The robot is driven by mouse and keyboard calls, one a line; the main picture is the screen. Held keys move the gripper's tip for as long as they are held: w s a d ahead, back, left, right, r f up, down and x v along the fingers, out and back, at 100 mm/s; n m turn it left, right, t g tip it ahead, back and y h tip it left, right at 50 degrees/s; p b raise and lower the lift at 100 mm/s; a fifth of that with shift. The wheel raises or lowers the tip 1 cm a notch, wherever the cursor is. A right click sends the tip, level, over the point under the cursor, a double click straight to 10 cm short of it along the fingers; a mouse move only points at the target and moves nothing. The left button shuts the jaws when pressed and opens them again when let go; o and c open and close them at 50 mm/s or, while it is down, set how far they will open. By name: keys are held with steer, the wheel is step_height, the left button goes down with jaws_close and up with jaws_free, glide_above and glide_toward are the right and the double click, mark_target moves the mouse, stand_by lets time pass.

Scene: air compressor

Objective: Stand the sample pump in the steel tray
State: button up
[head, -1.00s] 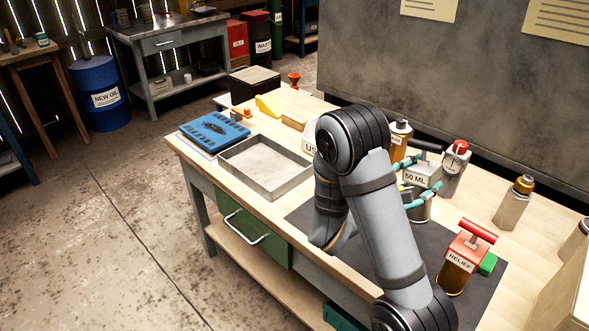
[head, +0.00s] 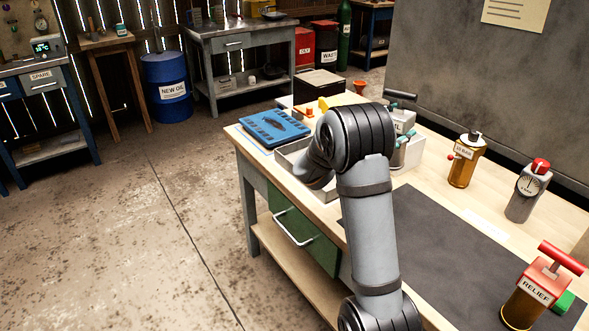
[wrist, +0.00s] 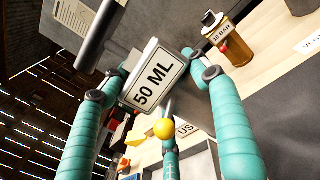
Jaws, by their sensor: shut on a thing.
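The sample pump, a grey block labelled "50 ML" (head: 403,122) with a dark bar handle on top, is held by my gripper (head: 398,140) behind my arm. In the wrist view the teal fingers of my gripper (wrist: 162,82) close around the pump's label block (wrist: 155,78) from both sides. The steel tray (head: 287,158) is a shallow open grey box, partly hidden by my arm. The pump is to the right of the tray's visible part. I cannot tell whether its base touches anything.
A blue tool insert (head: 272,128) lies behind the tray at left. A yellow wedge (head: 325,104) and an orange funnel (head: 361,87) are at the far end. A brass "10 BAR" canister (head: 465,160), a gauge (head: 528,188) and a red "RELIEF" valve (head: 537,284) stand right. The dark mat (head: 450,240) has free room.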

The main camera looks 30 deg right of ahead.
steer(key=w+a+f+t, duration=0.1)
steer(key=w+a+f, duration=0.2)
steer(key=w+f, duration=0.2)
steer(key=w+a+f+t, duration=0.1)
steer(key=w+a+f, duration=0.3)
steer(key=w, duration=0.5)
steer(key=shift+f+y, duration=0.3)
steer(key=shift+f, duration=0.8)
steer(key=shift+f, duration=0.15)
steer(key=o, duration=1.9)
steer(key=shift+n, duration=0.3)
